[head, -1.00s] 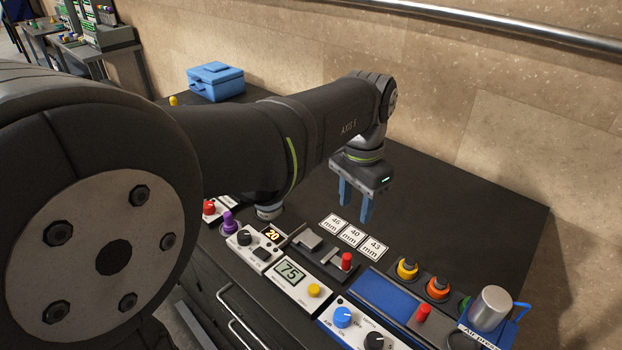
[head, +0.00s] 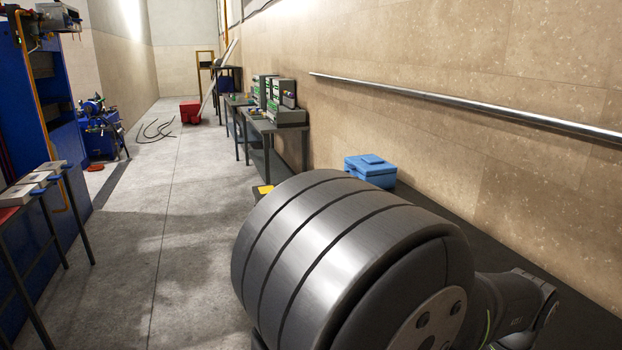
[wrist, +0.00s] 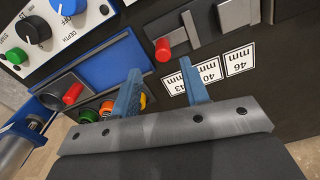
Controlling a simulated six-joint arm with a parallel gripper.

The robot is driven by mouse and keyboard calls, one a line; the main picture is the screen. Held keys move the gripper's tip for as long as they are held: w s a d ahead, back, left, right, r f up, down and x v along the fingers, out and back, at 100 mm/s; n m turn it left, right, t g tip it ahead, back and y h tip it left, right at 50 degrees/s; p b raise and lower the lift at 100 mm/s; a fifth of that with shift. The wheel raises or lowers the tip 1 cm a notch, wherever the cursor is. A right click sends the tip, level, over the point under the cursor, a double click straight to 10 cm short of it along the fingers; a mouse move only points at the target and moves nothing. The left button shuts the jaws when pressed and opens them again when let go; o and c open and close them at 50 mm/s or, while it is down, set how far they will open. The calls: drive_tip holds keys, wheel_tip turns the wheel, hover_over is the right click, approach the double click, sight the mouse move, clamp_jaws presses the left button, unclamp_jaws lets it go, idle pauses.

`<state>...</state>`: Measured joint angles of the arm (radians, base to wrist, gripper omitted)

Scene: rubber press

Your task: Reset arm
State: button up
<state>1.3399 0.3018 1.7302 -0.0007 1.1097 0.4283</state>
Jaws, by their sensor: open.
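My gripper (wrist: 160,88) shows in the wrist view with its two blue fingers apart and nothing between them. The gripper itself is hidden or out of frame there.
In the wrist view, a control panel (wrist: 20,52) with knobs, a blue plate (wrist: 109,62) and red handles (wrist: 163,50) lie close by. The floor (head: 165,240) on the left is mostly clear.

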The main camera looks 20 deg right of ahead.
wheel_tip(320, 180, down, 7)
drive_tip(key=shift+r, duration=0.1)
drive_tip(key=shift+w+r, duration=0.1)
drive_tip(key=shift+w, duration=0.35)
drive_tip(key=o, duration=1.3)
wheel_tip(320, 180, up, 18)
drive_tip(key=w+f+m, duration=0.1)
drive_tip(key=w+m, duration=0.1)
drive_tip(key=m, duration=1.4)
wheel_tip(320, 180, down, 9)
drive_tip(key=shift+w+d+f, duration=0.15)
drive_tip(key=shift+d, duration=0.05)
